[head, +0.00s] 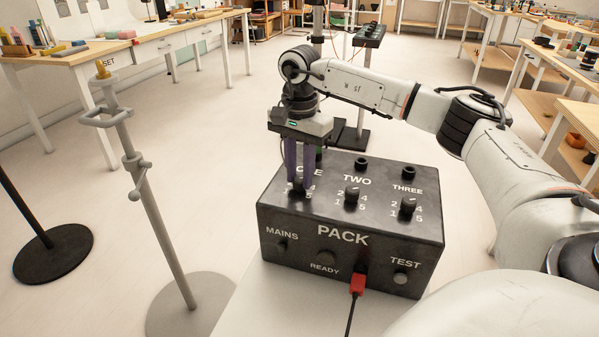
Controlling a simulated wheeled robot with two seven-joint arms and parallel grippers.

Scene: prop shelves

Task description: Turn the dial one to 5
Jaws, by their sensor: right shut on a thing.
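A black box marked PACK (392,236) stands on a light surface. Dial one (297,187), under the label ONE, is at the left of its top, with numbers around it. My right gripper (300,182) points down over dial one and is shut on it. Its fingers hide most of the dial and part of the label, so I cannot tell the dial's setting. Dials two (351,195) and three (408,206) stand to its right, in the open. My left gripper is not in view.
MAINS, READY and TEST controls (400,278) are on the box's front, with a red plug (357,284) and black cable. A grey stand (160,225) is to the left. Benches (130,52) line the room, with open floor between.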

